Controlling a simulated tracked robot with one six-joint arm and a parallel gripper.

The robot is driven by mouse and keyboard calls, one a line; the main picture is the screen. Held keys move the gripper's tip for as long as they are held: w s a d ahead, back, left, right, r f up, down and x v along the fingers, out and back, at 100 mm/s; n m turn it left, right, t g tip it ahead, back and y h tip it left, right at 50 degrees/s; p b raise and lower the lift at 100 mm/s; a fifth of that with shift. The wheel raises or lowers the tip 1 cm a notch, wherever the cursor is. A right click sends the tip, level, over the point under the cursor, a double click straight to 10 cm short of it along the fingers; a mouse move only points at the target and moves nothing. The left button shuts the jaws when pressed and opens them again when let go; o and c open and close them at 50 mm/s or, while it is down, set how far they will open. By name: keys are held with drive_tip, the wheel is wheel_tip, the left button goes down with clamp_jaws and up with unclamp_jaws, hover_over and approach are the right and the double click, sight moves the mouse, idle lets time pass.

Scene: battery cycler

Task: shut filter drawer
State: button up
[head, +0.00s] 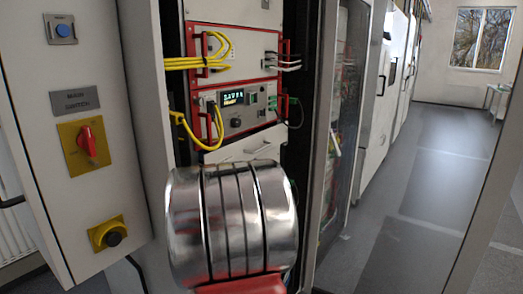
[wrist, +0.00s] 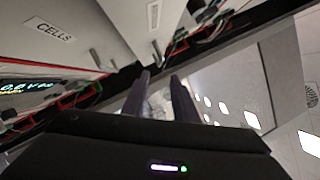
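A pale drawer-like front (head: 243,146) with a handle sits below the red-handled instrument in the head view. My arm covers its lower part, and I cannot tell whether it is the filter drawer or how far it stands out. My gripper (wrist: 159,76) shows in the wrist view with its two dark fingers apart and nothing between them. In the head view my gripper is hidden behind my silver arm link. A pale panel labelled CELLS (wrist: 58,33) lies beyond the fingers at upper left in the wrist view.
In the head view, a rack unit with a lit display (head: 236,110), red handles and yellow cables (head: 190,63) stands above the drawer front. A switch panel with a red knob (head: 86,141) is on the left. A glass door (head: 343,120) is on the right, with open floor (head: 400,235) beyond.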

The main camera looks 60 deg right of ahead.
sight(262, 149)
drive_tip(key=x, duration=1.3)
drive_tip(key=shift+s, duration=0.1)
clamp_jaws()
drive_tip(key=shift+f, duration=0.1)
idle(1.1)
